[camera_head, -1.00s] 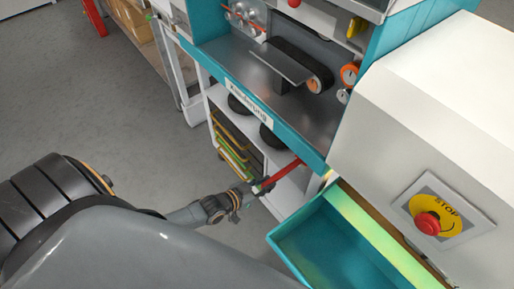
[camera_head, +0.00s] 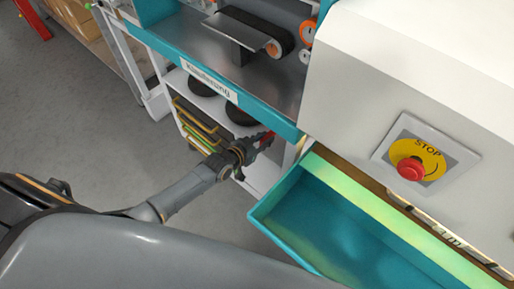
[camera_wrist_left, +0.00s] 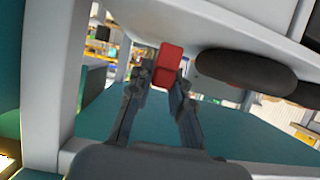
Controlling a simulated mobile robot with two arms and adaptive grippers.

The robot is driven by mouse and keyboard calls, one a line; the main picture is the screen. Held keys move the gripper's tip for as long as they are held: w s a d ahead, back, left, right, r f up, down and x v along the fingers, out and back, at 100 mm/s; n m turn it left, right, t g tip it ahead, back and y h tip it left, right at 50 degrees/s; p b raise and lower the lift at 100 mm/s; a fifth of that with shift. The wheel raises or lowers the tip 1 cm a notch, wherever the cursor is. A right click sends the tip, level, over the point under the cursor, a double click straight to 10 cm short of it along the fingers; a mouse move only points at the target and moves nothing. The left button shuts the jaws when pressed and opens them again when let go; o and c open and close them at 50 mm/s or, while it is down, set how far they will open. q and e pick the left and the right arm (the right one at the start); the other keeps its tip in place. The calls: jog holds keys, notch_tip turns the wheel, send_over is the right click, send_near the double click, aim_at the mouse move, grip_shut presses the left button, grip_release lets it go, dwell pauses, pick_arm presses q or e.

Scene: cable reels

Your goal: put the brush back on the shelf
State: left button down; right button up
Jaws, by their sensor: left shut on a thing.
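My left gripper (camera_head: 254,145) reaches in at the white shelf unit (camera_head: 262,177) below the teal worktop edge. It is shut on the brush, whose red part (camera_head: 267,139) shows only a little in the head view. In the left wrist view, the red block-like end of the brush (camera_wrist_left: 168,60) sits between the two dark fingertips of my gripper (camera_wrist_left: 166,84). The brush's bristles cannot be made out. The brush is close to the worktop's lower edge; whether it touches a shelf board cannot be told. My right gripper is not in view.
An open teal drawer (camera_head: 262,213) juts out just right of the gripper. Black round discs (camera_head: 241,112) are in the shelf unit, and one (camera_wrist_left: 245,72) is close right of the fingers in the wrist view. A white machine housing with a red stop button (camera_head: 410,169) stands right.

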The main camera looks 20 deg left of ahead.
pick_arm(q)
jog(key=b+x, duration=0.2)
jog(key=shift+w+d+f, duration=0.1)
jog(key=shift+w+d, duration=0.05)
jog(key=shift+w, duration=0.25)
jog(key=shift+f+b, duration=0.6)
jog(key=shift+f, duration=0.2)
jog(key=c, duration=1.2)
grip_release()
jog(key=shift+o, duration=0.3)
